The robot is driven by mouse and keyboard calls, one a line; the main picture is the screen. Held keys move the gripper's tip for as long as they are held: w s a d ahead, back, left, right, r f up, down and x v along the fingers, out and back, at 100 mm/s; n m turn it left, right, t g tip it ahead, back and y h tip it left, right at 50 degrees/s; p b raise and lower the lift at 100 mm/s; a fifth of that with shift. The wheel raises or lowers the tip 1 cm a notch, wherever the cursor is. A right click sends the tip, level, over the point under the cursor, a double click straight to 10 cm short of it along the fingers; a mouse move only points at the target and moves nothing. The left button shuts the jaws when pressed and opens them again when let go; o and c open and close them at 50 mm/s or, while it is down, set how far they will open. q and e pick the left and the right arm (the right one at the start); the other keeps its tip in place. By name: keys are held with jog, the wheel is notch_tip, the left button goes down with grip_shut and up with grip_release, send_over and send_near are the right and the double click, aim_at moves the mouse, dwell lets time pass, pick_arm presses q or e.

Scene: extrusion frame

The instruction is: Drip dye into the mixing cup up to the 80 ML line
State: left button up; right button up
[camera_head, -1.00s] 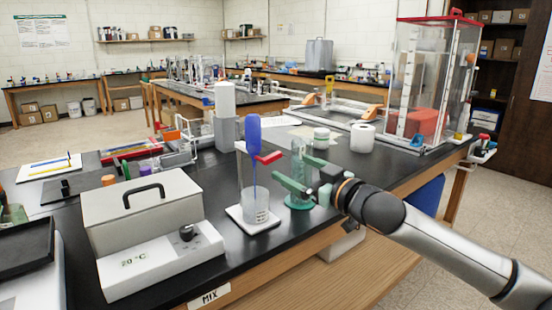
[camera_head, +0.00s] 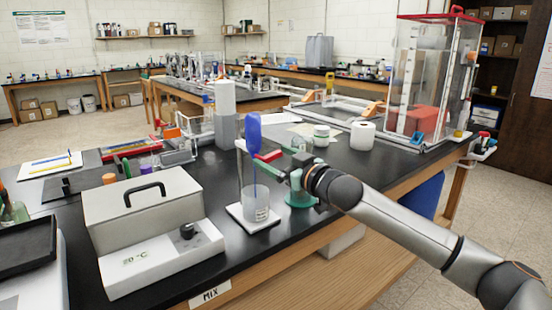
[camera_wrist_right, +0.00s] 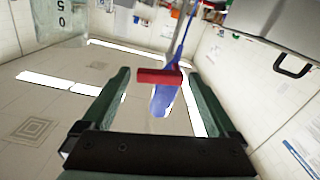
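The mixing cup (camera_head: 256,205), clear and greyish with markings too small to read, stands on a white stand base (camera_head: 238,214). Above it is a blue vessel (camera_head: 253,133) with a thin blue stem running down into the cup. A red bar-shaped handle (camera_head: 268,155) sits beside the stem; it also shows in the wrist view (camera_wrist_right: 160,76). My right gripper (camera_head: 263,163) is open, its green fingers at the red handle. In the wrist view the handle lies between the open fingertips (camera_wrist_right: 156,74), with gaps on both sides. My left gripper is out of view.
A grey heater box (camera_head: 140,210) with a knob stands left of the stand. A white roll (camera_head: 362,135) and a small jar (camera_head: 321,135) stand farther back. The bench's front edge (camera_head: 300,253) is near.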

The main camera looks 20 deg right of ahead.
jog(key=c, duration=1.2)
jog(key=n+p, duration=0.4)
jog(key=a+r+n+p, duration=0.1)
jog(key=n+p, duration=0.3)
jog(key=n, duration=0.1)
jog(key=n+p, duration=0.4)
jog(key=p, duration=0.1)
jog(key=shift+s+a+r+n, duration=0.3)
jog(key=shift+s+a+r, duration=0.05)
jog(key=shift+a+r, duration=0.05)
jog(key=shift+c, duration=0.2)
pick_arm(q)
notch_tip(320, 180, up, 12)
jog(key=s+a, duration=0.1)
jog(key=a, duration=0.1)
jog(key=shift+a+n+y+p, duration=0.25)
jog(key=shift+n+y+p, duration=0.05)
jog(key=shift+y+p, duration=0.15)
pick_arm(e)
jog(key=shift+a+n, duration=0.2)
jog(key=shift+n, duration=0.9)
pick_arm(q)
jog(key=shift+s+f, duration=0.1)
pick_arm(e)
jog(key=shift+f, duration=0.1)
